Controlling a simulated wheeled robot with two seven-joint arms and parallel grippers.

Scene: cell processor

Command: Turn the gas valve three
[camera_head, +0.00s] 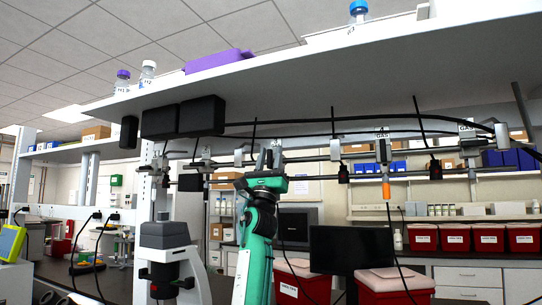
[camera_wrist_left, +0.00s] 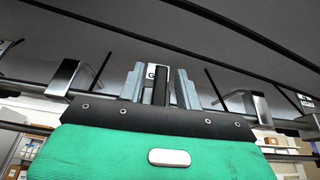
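Gas valves hang along the pipe rail under the overhead shelf. One with a GAS label (camera_head: 382,134) is at centre right, and another with a GAS label (camera_head: 466,126) is further right. My left gripper (camera_head: 269,160) is raised to the rail, in front of a labelled valve that it mostly hides. In the left wrist view, the two grey fingers of my left gripper (camera_wrist_left: 159,88) stand apart on either side of a dark upright part (camera_wrist_left: 161,86). A partly hidden label beginning with G (camera_wrist_left: 151,72) is behind it. Contact cannot be told. My right gripper is not in view.
The white overhead shelf (camera_head: 330,75) is close above the rail. Black cables (camera_head: 330,122) run along it. Black boxes (camera_head: 183,118) hang at left. An orange piece (camera_head: 387,190) hangs below the rail.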

